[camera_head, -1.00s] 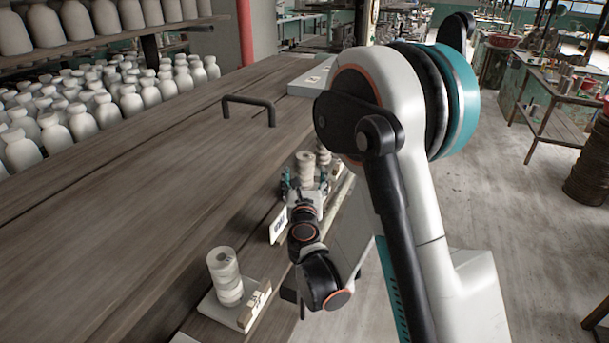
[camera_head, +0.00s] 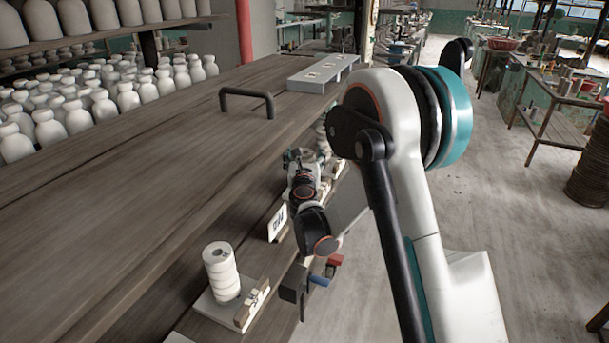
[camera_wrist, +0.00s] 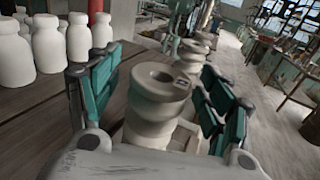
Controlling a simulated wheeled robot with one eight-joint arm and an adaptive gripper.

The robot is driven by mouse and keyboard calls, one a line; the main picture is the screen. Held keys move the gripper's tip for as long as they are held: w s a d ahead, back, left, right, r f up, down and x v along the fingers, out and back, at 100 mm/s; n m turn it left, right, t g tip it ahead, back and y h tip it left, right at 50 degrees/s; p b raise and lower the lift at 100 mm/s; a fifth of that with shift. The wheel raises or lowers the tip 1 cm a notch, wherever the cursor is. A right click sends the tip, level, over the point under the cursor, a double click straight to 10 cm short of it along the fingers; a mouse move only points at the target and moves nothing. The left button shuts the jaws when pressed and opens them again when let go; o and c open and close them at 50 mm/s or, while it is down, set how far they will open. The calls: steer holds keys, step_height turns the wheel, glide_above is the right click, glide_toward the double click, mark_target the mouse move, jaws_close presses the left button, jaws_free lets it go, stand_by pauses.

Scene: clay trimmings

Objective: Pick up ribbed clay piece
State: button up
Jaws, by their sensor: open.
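A pale ribbed clay piece (camera_wrist: 158,92), round with a hole in its top, stands upright between the teal pads of my gripper (camera_wrist: 155,98) in the wrist view. The gripper is open, with a gap visible on the right side of the piece; on the left I cannot tell whether the pad touches. Its lower part is partly hidden by the gripper body. In the head view my gripper (camera_head: 303,160) is small at the table's right edge, around the piece, whose top (camera_head: 307,154) just shows. Another ribbed piece (camera_head: 221,272) stands on a white board in the foreground.
More pale clay pieces (camera_wrist: 191,56) stand in line beyond the gripped spot. A white card (camera_head: 278,222) stands on the edge strip. The wooden table (camera_head: 130,200) has a black handle (camera_head: 247,99) and a grey box (camera_head: 323,74). White bottles (camera_head: 110,95) fill the left side.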

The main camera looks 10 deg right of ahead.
steer(key=shift+w, duration=0.1)
steer(key=shift+c, duration=0.3)
jaws_close()
